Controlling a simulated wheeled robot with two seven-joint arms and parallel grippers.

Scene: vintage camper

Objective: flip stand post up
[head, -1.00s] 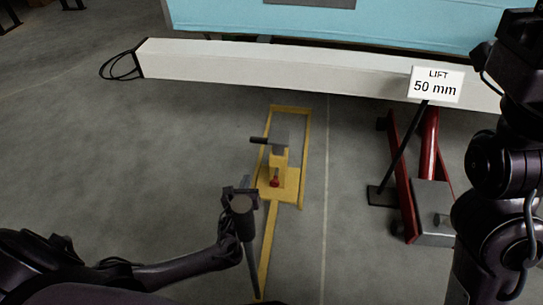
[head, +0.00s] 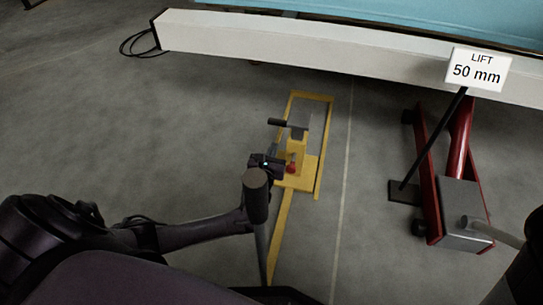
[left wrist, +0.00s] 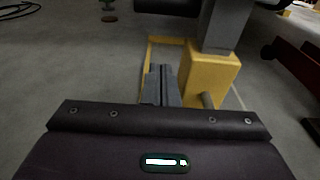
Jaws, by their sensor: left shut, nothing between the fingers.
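The stand (head: 296,148) is a yellow block on a yellow floor frame, with a grey upper part (head: 299,119), a black bar (head: 283,123) sticking out left and a red knob (head: 291,167) low in front. My left gripper (head: 272,150) is just left of the yellow block, below the bar. In the left wrist view its fingers (left wrist: 160,78) are shut and empty, beside the yellow block (left wrist: 211,77) with the grey post (left wrist: 222,25) rising from it. Whether they touch the block is unclear. My right gripper is out of view.
A white beam (head: 300,42) under a blue body crosses the back. A red jack (head: 436,170) with grey housing stands at right, beside a "LIFT 50 mm" sign (head: 478,70) on a black pole. The grey floor left of the stand is clear.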

